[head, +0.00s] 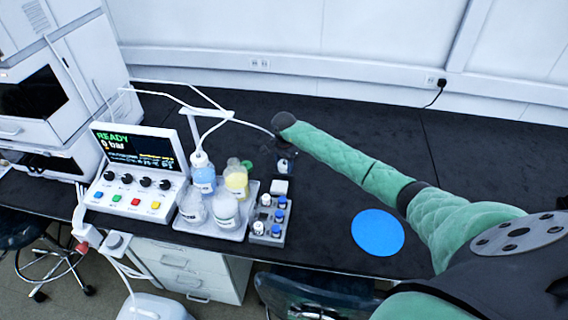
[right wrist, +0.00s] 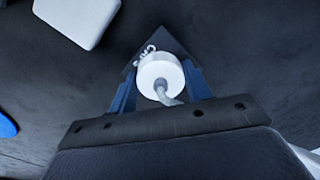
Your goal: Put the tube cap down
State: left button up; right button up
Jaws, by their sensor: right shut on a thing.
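The tube cap (right wrist: 160,75) is white and round, with a grey tube running out of it toward the camera. My right gripper (right wrist: 160,88) is shut on it, a blue finger on each side. A dark, angular pad (right wrist: 150,42) with partly hidden white lettering lies behind the cap; I cannot tell if the cap touches it. In the head view my right gripper (head: 284,166) is small and dark, beyond the bottle tray, at the end of my green arm. My left gripper is not in view.
A grey tray (head: 240,232) holds several bottles, one of them yellow (head: 237,182). A vial rack (head: 268,238) stands right of it, a white block (head: 280,186) behind. A control box (head: 125,205) reads READY. A blue disc (head: 378,233) lies right; the black bench around it is clear.

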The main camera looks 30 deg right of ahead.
aim_at(284, 160)
jog(key=o, duration=1)
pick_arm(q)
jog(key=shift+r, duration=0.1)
pick_arm(e)
jog(key=shift+r, duration=0.1)
jog(key=shift+r, duration=0.45)
jog(key=shift+r+b, duration=0.5)
jog(key=shift+r, duration=0.35)
notch_tip(284, 160, up, 8)
jog(key=b, duration=0.2)
jog(key=shift+f+b, duration=0.1)
jog(key=shift+b, duration=0.3)
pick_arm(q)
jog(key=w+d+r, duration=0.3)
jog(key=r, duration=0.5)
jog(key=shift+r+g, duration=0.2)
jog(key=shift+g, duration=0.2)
pick_arm(e)
jog(key=shift+r, duration=0.8)
